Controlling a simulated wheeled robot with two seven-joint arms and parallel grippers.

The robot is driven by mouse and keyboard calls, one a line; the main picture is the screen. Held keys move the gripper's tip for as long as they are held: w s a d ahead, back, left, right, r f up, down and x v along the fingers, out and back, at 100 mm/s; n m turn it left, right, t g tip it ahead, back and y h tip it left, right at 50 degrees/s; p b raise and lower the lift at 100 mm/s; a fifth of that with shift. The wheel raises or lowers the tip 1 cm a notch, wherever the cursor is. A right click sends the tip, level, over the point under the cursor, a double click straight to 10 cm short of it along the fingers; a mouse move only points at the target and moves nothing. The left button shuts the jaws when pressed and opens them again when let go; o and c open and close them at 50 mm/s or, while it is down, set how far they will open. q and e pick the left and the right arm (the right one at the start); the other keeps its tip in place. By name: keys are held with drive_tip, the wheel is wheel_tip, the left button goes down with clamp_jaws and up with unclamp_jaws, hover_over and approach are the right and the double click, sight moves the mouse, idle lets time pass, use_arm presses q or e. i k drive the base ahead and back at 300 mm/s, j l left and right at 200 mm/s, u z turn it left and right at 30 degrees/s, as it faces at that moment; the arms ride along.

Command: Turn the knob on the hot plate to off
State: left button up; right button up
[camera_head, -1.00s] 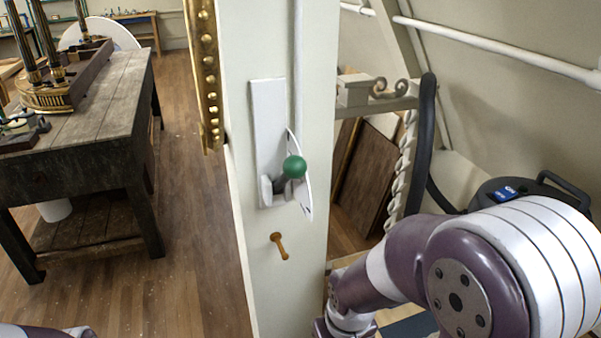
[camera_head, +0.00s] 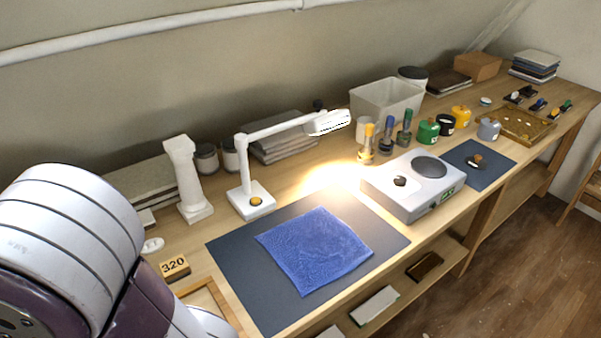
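The hot plate (camera_head: 413,201) is a white box on the wooden bench, right of the middle in the head view. A dark round heating disc (camera_head: 430,167) is on its top. A small dark knob-like piece on a white patch (camera_head: 400,181) sits on its top left part, and its setting is too small to read. A small greenish panel shows on its front side. Part of one of my arms fills the lower left. Neither gripper is in view.
A blue cloth (camera_head: 314,250) lies on a dark mat (camera_head: 229,255) left of the hot plate. A lit white lamp (camera_head: 246,170) stands behind the mat. Several bottles and jars (camera_head: 428,131) and a pale bin (camera_head: 386,102) stand behind the hot plate. Floor is open at right.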

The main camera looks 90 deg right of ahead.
sight(400, 182)
drive_tip(key=z, duration=3.7)
drive_tip(key=i+l+u, duration=0.1)
drive_tip(key=i+l, duration=0.3)
drive_tip(key=i, duration=0.05)
